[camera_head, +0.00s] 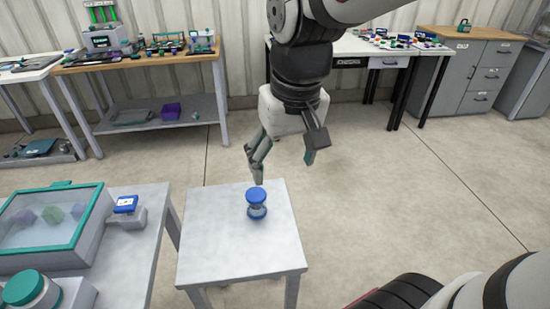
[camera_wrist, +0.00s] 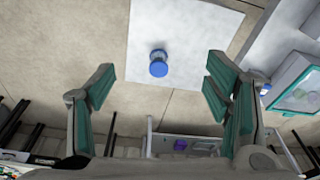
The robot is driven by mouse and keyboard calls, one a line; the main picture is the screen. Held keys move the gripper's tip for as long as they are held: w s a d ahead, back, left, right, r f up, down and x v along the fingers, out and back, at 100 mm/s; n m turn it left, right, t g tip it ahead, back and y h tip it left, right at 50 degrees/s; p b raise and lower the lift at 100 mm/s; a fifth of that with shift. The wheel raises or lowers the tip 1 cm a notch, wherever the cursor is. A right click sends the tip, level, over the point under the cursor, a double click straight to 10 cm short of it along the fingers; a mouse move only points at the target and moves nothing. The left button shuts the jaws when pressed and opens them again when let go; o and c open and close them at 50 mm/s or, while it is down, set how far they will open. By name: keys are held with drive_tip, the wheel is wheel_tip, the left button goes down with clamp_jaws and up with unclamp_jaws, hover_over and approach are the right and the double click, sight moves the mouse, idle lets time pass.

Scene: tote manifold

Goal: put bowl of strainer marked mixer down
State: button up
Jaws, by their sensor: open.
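A blue-capped cylinder with a clear, greyish lower part (camera_head: 257,202) stands upright on a small pale table (camera_head: 215,253). It looks like the strainer bowl, but no marking on it can be read. In the wrist view the same blue-topped piece (camera_wrist: 158,68) shows on the white tabletop (camera_wrist: 200,35), beyond and between my fingers. My gripper (camera_head: 284,168) is open and empty, above and beyond the table's far edge in the head view. In the wrist view the two green-padded fingers (camera_wrist: 158,88) are spread wide, apart from the piece.
A bench at left carries a green-framed clear-lidded case (camera_head: 50,228), a small blue-topped device (camera_head: 126,206) and a green-capped round part (camera_head: 25,288). A wooden-topped bench (camera_head: 150,61) and a white table (camera_head: 350,46) stand behind. The small table is otherwise clear.

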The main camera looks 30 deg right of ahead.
drive_tip(key=s+r+n+t, duration=0.1)
drive_tip(key=s, duration=1)
drive_tip(key=shift+a, duration=0.3)
drive_tip(key=shift+o, duration=0.5)
drive_tip(key=shift+s, duration=0.25)
drive_tip(key=m+t+y+b, duration=0.3)
drive_tip(key=m+y+b, duration=1.4)
drive_tip(key=m+b, duration=0.4)
approach(256, 201)
drive_tip(key=w+a+f, duration=0.1)
drive_tip(key=w+f, duration=0.1)
drive_tip(key=w+a+f, duration=0.2)
drive_tip(key=shift+r+b+x, duration=0.15)
drive_tip(key=shift+b+x, duration=0.2)
drive_tip(key=shift+x, duration=1.1)
drive_tip(key=shift+r+b+x, duration=0.15)
drive_tip(key=shift+b+x, duration=0.2)
drive_tip(key=shift+x, duration=1.1)
drive_tip(key=c, duration=1.4)
drive_tip(key=shift+r, duration=0.1)
drive_tip(key=shift+c, duration=0.2)
